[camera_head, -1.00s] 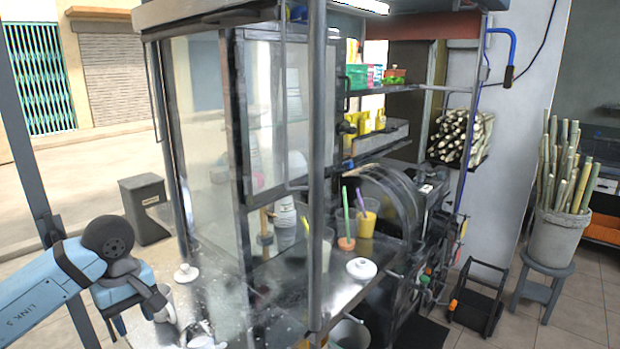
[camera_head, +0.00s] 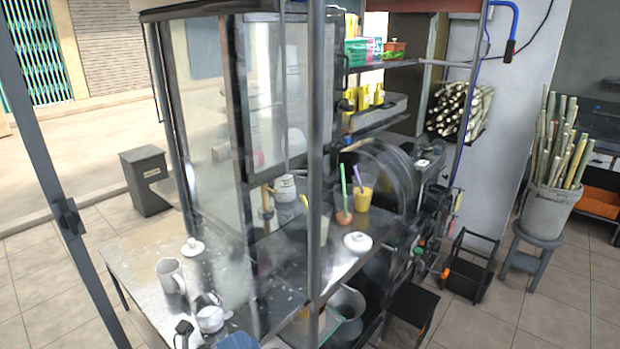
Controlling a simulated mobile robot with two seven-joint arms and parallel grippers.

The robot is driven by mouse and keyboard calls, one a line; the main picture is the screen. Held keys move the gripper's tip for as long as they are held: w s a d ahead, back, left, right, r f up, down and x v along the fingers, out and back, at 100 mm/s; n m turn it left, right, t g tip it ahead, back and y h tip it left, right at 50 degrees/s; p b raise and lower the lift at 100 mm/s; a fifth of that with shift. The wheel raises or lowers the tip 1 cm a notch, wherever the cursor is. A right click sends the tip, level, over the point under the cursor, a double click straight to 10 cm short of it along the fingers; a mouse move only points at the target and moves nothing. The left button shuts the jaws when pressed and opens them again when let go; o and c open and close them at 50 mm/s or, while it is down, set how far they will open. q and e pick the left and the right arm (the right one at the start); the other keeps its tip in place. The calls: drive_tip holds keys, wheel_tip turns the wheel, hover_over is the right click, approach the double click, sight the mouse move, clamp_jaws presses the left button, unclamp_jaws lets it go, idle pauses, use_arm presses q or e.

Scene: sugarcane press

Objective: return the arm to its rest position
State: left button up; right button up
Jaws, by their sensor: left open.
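My left gripper (camera_head: 236,341) shows only in part as a blue piece at the bottom edge of the head view, low over the front of the stall's metal counter (camera_head: 135,262). Its jaws are open, and I see nothing held in it. The fingertips are cut off or hard to make out. A white mug (camera_head: 170,276) stands upright on the counter, up and left of the gripper and apart from it. A white pot (camera_head: 209,318) with dark parts is just left of the gripper; I cannot tell whether they touch. My right gripper is not in view.
White lids (camera_head: 192,247) and (camera_head: 358,242) lie on the counter. Glass panes and a metal post (camera_head: 315,150) stand in the middle. The press (camera_head: 385,190) is behind the post. A dark stool (camera_head: 412,306) and a cane bucket (camera_head: 549,212) stand right.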

use_arm(q)
drive_tip(key=s+a+f+n+y+p, duration=0.1)
drive_tip(key=s+a+f+n+y, duration=0.1)
drive_tip(key=s+f+n+y, duration=0.2)
drive_tip(key=s+a+f+n+y+p, duration=0.1)
drive_tip(key=s+a+f+n+y, duration=0.2)
drive_tip(key=f+n, duration=0.7)
drive_tip(key=s+a+f+n+y+p, duration=0.1)
drive_tip(key=s+a+f+n+y, duration=0.2)
drive_tip(key=s+f+n+y, duration=0.4)
drive_tip(key=f+n+y, duration=0.1)
drive_tip(key=n+y, duration=0.1)
drive_tip(key=n, duration=0.7)
drive_tip(key=shift+s+a+n, duration=0.2)
drive_tip(key=shift+s+n, duration=0.05)
drive_tip(key=shift+n, duration=0.15)
